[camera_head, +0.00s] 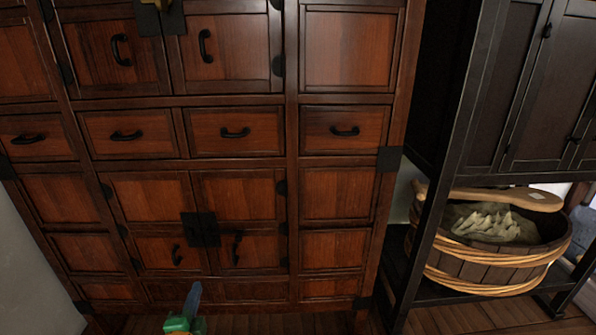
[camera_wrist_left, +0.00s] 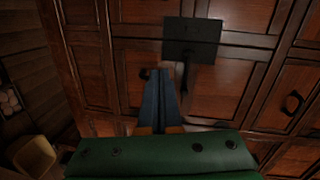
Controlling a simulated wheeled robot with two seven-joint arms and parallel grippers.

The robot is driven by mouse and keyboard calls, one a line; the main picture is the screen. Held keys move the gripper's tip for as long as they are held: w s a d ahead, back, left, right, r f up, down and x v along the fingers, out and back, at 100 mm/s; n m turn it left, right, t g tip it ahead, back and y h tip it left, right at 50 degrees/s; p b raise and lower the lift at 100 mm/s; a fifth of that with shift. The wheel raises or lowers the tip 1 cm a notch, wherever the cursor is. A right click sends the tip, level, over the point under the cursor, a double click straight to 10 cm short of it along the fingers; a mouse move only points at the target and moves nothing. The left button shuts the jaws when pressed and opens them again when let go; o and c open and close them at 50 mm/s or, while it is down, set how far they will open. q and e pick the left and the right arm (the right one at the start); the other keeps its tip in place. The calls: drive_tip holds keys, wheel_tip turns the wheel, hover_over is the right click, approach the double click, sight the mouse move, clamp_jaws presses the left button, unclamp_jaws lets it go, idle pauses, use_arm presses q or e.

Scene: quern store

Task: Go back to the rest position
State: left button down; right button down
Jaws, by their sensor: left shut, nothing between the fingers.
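My left gripper (camera_head: 193,296) shows at the bottom edge of the head view, in front of the lower part of a large reddish-brown wooden cabinet (camera_head: 235,200). Its blue fingers, also in the left wrist view (camera_wrist_left: 161,78), are shut together with nothing between them. They point toward the cabinet front, and I cannot tell how far off they are. My right gripper is in neither view.
The cabinet has black handles and a dark latch plate (camera_head: 200,229) on its lower doors, which are closed. At right, a black shelf unit (camera_head: 425,235) holds a round wooden tub (camera_head: 485,262) with a wooden paddle (camera_head: 500,197). Some floor (camera_head: 470,320) shows below.

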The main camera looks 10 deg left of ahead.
use_arm(q)
drive_tip(key=s+d+f+n+g+h, duration=0.2)
drive_tip(key=s+d+f+n+g, duration=0.3)
drive_tip(key=f, duration=0.7)
drive_tip(key=s+d+f+g+h, duration=0.1)
drive_tip(key=s+d+f+g, duration=0.1)
drive_tip(key=s+f, duration=0.8)
drive_tip(key=s+d+f+n+g+h, duration=0.1)
drive_tip(key=s+d+f+n+g, duration=0.1)
drive_tip(key=s+f, duration=0.5)
drive_tip(key=s+d+f+n+g, duration=0.3)
drive_tip(key=s+f+g, duration=0.2)
drive_tip(key=s, duration=1)
wheel_tip(320, 180, down, 3)
drive_tip(key=shift+s+d+r+n+h, duration=0.15)
drive_tip(key=shift+s+r+n+h, duration=0.05)
drive_tip(key=shift+s+n+h, duration=0.2)
